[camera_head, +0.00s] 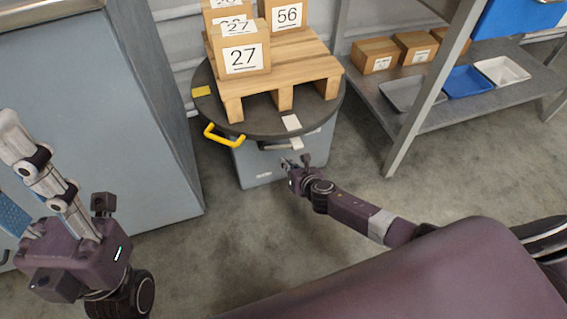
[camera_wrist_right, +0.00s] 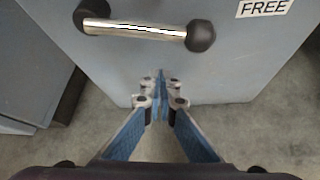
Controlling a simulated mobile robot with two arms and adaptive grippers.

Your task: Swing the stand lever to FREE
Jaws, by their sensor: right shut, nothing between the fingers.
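The stand (camera_head: 258,168) is a grey box under a dark round turntable. The FREE label (camera_wrist_right: 264,8) is right of and above the knob. My right gripper (camera_head: 286,163) is shut and empty in front of the stand; its fingertips (camera_wrist_right: 160,78) are below the lever in that view, apart from it.
The turntable (camera_head: 330,108) has a yellow handle (camera_head: 223,136) and carries a wooden pallet (camera_head: 310,66) with numbered boxes. A large grey cabinet (camera_head: 90,110) stands left. A shelf (camera_head: 440,115) with boxes and trays stands right. The floor between is clear.

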